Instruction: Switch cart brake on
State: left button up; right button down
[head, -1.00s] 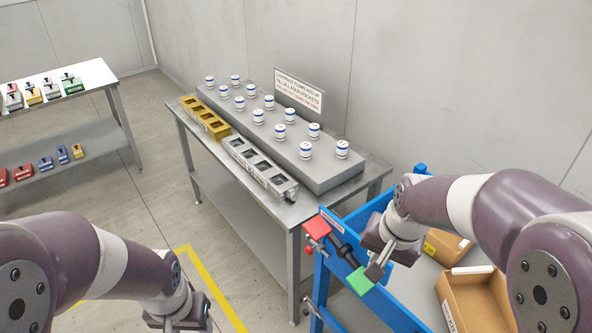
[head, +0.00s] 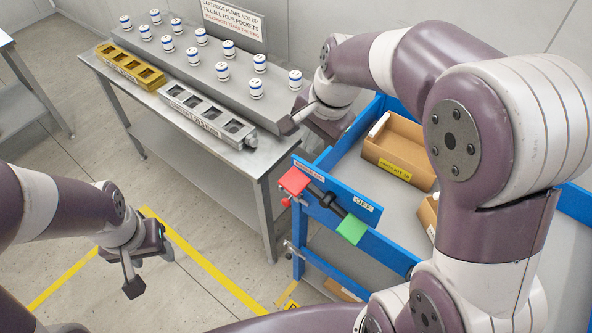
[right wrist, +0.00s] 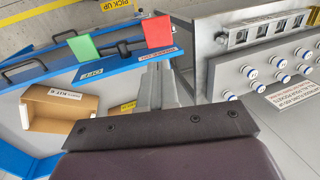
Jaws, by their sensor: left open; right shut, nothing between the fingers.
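The brake is a dark pivoting bar on the blue cart's end panel, with a red pad (head: 293,181) at its left end and a green pad (head: 351,229) at its right end. Both pads also show in the right wrist view, red (right wrist: 158,32) and green (right wrist: 82,47). My left gripper (head: 150,268) is open and empty over the floor, left of the cart.
The cart (head: 393,250) holds open cardboard boxes (head: 405,146). A steel table (head: 254,160) behind it carries a gold block (head: 130,68), a grey pocketed block (head: 206,115) and several white cartridges. My right arm crosses over the cart. The floor left of the cart is clear.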

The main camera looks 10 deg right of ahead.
aim_at(290, 176)
jog(key=p+x, duration=0.1)
jog(key=x, duration=1.2)
jog(key=shift+a+f, duration=0.1)
jog(key=shift+f, duration=0.2)
jog(key=p, duration=0.3)
jog(key=g+h+p, duration=0.1)
jog(key=p, duration=0.3)
jog(key=shift+w+a+r, duration=0.1)
jog(key=shift+w+a, duration=0.15)
jog(key=shift+a, duration=0.1)
jog(key=f, duration=0.1)
jog(key=w+f+g+p, duration=0.1)
jog(key=f, duration=0.1)
jog(key=shift+a+h, duration=0.25)
jog(key=shift+h, duration=0.05)
jog(key=shift+w+a+f+b, duration=0.1)
jog(key=shift+f+b, duration=0.35)
jog(key=shift+f, duration=0.05)
jog(key=shift+w+a+f+b, duration=0.1)
jog(key=shift+f+b, duration=0.3)
jog(key=shift+f, duration=0.1)
